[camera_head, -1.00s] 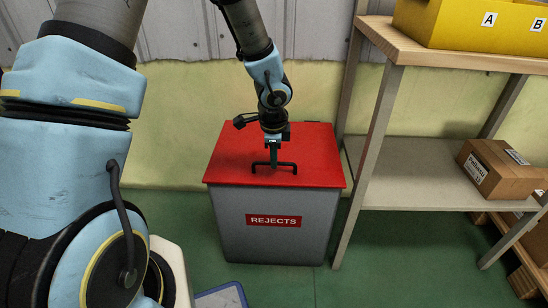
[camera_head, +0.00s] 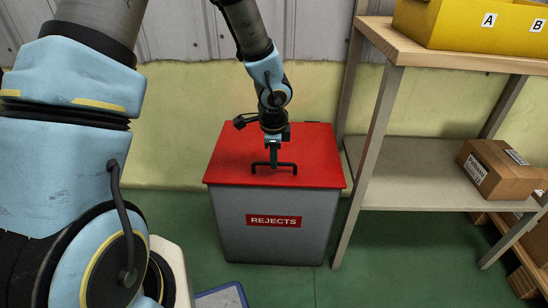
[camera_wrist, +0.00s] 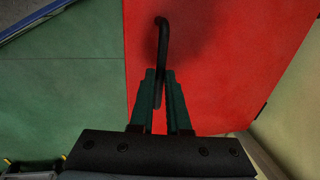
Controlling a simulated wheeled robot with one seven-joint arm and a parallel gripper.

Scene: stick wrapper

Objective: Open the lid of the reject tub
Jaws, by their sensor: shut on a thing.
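The reject tub (camera_head: 240,238) is a grey bin with a red "REJECTS" label on its front. Its flat red lid (camera_head: 318,160) lies closed on top, and it also fills the right of the wrist view (camera_wrist: 220,50). A black bar handle (camera_head: 285,164) stands near the lid's front edge; it also shows in the wrist view (camera_wrist: 162,40). My gripper (camera_head: 273,165) points down over the lid and is shut on the handle about its middle. In the wrist view the two green fingers (camera_wrist: 164,90) sit on either side of the bar, partly hiding it.
A shelf unit (camera_head: 415,165) stands close on the tub's right, with a cardboard box (camera_head: 498,168) on its lower board and a yellow bin (camera_head: 470,25) on top. A wall is behind the tub. Green floor (camera_head: 190,215) is free on the left.

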